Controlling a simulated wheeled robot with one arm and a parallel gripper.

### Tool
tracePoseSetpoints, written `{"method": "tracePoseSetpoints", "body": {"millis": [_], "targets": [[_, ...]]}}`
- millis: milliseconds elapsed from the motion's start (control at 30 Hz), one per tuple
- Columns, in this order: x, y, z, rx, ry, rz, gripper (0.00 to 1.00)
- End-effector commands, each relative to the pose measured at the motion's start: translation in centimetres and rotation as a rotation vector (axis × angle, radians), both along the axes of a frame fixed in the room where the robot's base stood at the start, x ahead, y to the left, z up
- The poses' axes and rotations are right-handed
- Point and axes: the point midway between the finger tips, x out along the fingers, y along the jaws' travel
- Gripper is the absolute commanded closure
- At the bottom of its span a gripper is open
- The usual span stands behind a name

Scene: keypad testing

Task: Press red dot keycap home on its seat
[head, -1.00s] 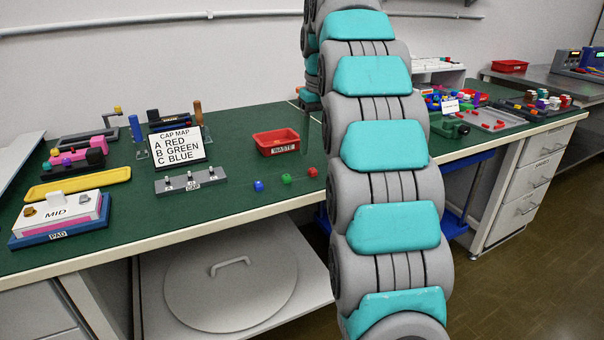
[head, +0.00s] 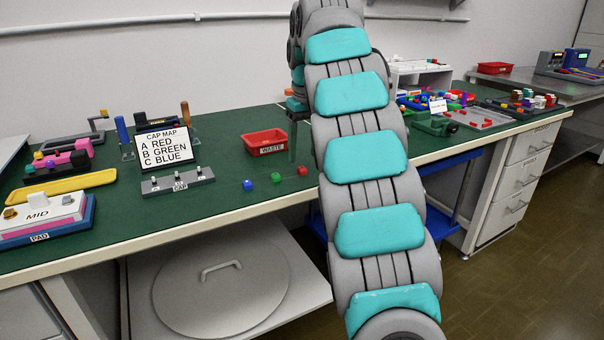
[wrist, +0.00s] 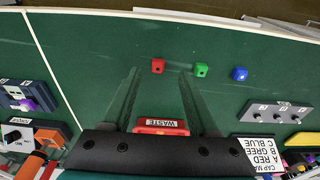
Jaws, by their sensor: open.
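The red keycap (head: 303,170) sits loose on the green bench top near its front edge, right of the green keycap (head: 276,178) and blue keycap (head: 249,184). In the wrist view the red keycap (wrist: 158,66) shows a small dark dot. The grey cap strip (head: 178,182) has three bare posts, marked A, B and C where legible. The cap map sign (head: 163,146) reads A red, B green, C blue. My gripper (wrist: 158,73) is open and empty, its fingers apart with the red keycap framed near their tips; its height above the bench is unclear.
A red waste bin (head: 264,141) stands behind the keycaps. A pad device (head: 48,220), a yellow tray (head: 62,187) and a pink fixture (head: 62,163) stand at left. Coloured parts and a green vise (head: 434,125) lie at right. Bench around the keycaps is clear.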

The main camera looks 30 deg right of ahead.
Motion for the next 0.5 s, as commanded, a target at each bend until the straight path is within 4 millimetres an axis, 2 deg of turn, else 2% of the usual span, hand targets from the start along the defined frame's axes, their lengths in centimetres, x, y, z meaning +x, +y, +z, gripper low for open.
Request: {"method": "tracePoseSetpoints", "body": {"millis": [33,167,500], "targets": [[0.2,-0.1,-1.0,-0.001,0.002,-0.001,0.40],[0.9,-0.4,-2.4,0.001,0.003,-0.002,0.40],[1.1,-0.2,-4.2,0.000,0.001,0.001,0.40]]}}
